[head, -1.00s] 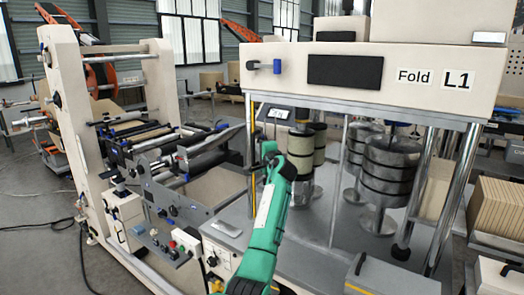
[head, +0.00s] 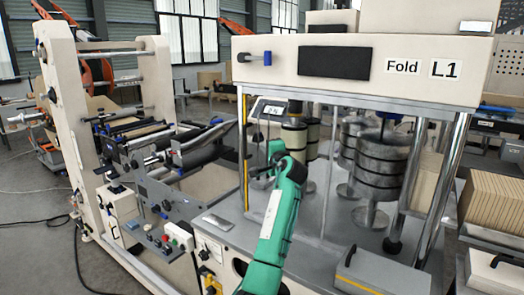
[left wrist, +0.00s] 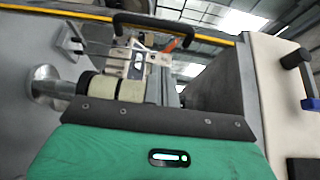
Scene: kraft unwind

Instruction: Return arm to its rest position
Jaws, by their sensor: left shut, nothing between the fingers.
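My left arm is green and rises from the bottom middle of the head view. My left gripper (head: 262,168) is dark and shut, with nothing in it. It is in front of the open bay of the machine marked Fold L1 (head: 380,66), near its yellow-edged front post. Cream rolls (head: 293,138) stand behind the arm, partly hidden by it. They also show on their side in the left wrist view (left wrist: 125,88), beyond the dark plate of my wrist. My right gripper is not in view.
Dark round stacked weights or discs (head: 383,165) stand right of the arm in the bay. A grey box with a handle (head: 378,270) is at the lower right. The roller machine (head: 150,145) stands on the left. Stacked cardboard (head: 497,205) is at the right edge.

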